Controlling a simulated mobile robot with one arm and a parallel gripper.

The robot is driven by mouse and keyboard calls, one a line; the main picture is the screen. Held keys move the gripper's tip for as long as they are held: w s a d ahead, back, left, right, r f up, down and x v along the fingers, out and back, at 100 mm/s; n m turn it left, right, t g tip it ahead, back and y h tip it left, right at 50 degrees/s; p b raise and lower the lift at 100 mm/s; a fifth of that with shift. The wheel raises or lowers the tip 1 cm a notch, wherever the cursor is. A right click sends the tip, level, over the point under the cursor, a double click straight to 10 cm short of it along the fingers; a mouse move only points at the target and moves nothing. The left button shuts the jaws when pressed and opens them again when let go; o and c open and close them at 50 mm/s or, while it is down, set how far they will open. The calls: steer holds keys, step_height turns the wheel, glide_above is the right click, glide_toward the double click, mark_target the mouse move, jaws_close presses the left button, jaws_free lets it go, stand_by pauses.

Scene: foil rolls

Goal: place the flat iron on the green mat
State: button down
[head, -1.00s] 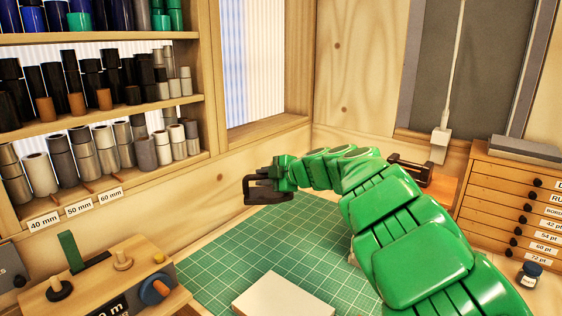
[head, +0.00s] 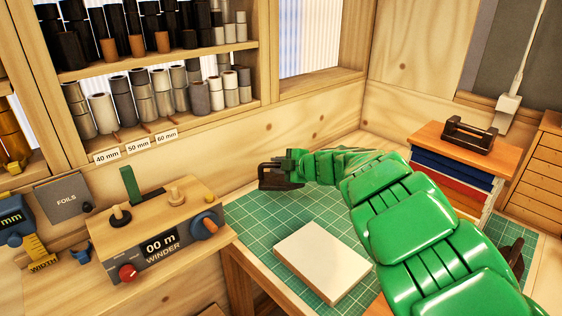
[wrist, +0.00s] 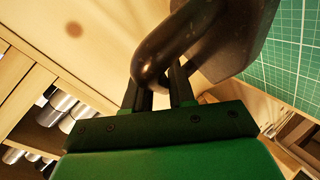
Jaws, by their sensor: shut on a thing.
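My gripper (head: 291,167) is shut on the flat iron (head: 277,178), a dark iron with a loop handle. In the wrist view the gripper (wrist: 160,92) has its two fingers at the rounded handle (wrist: 152,60), and the dark body (wrist: 238,45) extends to the upper right. The green mat (head: 256,222) lies on the bench, with a white grid. In the head view the iron appears near the mat's back left edge; its height above the mat is hard to tell. My arm hides part of the mat.
A pale flat block (head: 322,262) lies on the mat. A wooden winder (head: 165,240) stands to the left. Shelves of foil rolls (head: 150,92) are behind. At the right is a stack with an orange top (head: 425,138) and a black frame-like object (head: 468,138). The mat's left part is clear.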

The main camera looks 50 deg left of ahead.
mark_target(290, 185)
steer(key=shift+f, duration=2.8)
steer(key=shift+f, duration=0.6)
steer(key=c, duration=0.9)
jaws_free()
steer(key=shift+o, duration=0.2)
steer(key=shift+f, duration=0.1)
steer(key=shift+d, duration=0.1)
steer(key=shift+v, duration=3.85)
